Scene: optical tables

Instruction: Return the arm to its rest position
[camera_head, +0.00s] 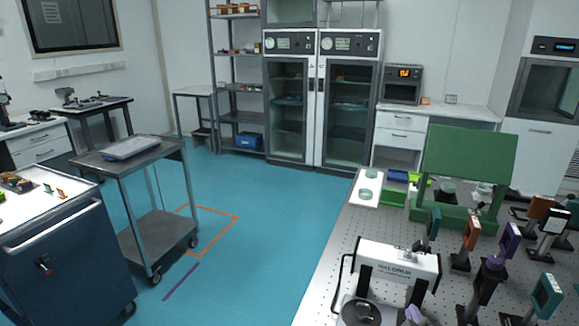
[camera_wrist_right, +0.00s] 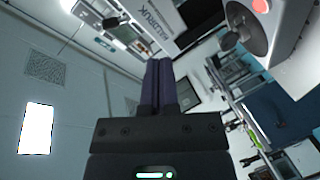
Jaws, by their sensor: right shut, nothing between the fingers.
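My right gripper (camera_head: 413,314) shows only as a small purple fingertip at the bottom edge of the head view, in front of the white labelled instrument (camera_head: 398,263). The rest of that arm is out of frame. In the right wrist view the two dark purple fingers (camera_wrist_right: 158,62) lie together, shut with nothing between them. The label of the instrument shows beyond them in that view. My left gripper is not in view.
The perforated optical table (camera_head: 335,262) holds several optic mounts, a green panel (camera_head: 468,158) and a black disc (camera_head: 360,313) close to the right gripper. A grey cart (camera_head: 158,238) and blue cabinet (camera_head: 65,262) stand left. Blue floor (camera_head: 262,225) between is clear.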

